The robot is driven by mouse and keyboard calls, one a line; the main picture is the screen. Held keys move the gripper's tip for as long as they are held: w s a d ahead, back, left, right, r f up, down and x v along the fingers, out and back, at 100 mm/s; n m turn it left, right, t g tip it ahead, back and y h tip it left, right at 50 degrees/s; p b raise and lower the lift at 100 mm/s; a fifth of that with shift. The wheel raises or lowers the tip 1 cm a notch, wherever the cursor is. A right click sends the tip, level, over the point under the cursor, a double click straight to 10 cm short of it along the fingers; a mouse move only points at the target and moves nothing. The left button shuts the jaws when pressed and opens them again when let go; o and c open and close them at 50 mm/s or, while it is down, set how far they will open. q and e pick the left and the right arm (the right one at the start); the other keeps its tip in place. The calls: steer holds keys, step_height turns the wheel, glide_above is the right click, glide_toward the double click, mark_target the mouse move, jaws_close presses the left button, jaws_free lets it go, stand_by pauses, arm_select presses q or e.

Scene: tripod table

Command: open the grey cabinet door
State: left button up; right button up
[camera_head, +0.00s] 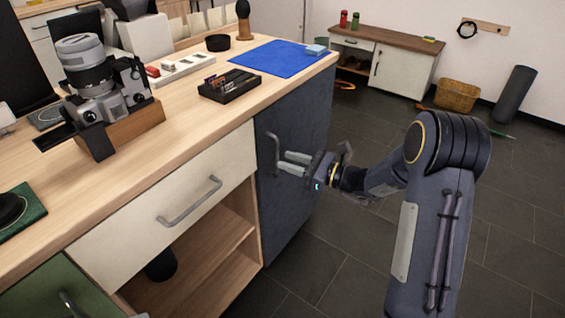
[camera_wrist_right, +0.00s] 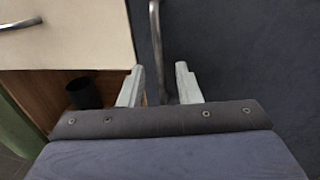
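The dark grey cabinet door (camera_head: 299,200) is at the right end of the workbench and looks shut. Its upright metal handle (camera_head: 272,150) is near the door's left edge. My right gripper (camera_head: 283,163) is at the handle, its pale fingers pointing at the door. In the right wrist view, the handle (camera_wrist_right: 154,35) runs down between the two parted fingertips (camera_wrist_right: 160,84). The fingers look apart from the bar on both sides. The grey door (camera_wrist_right: 240,50) fills the right of that view. My left gripper is not in view.
A cream drawer (camera_head: 165,205) with its own handle and an open shelf are left of the door. The bench top holds a camera (camera_head: 100,95), a black tray (camera_head: 230,86) and a blue mat (camera_head: 270,57). Dark floor (camera_head: 340,265) right of the door is clear around my arm.

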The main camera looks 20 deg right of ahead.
steer(key=x, duration=0.2)
steer(key=shift+w+a, duration=0.25)
steer(key=shift+a, duration=0.05)
jaws_close()
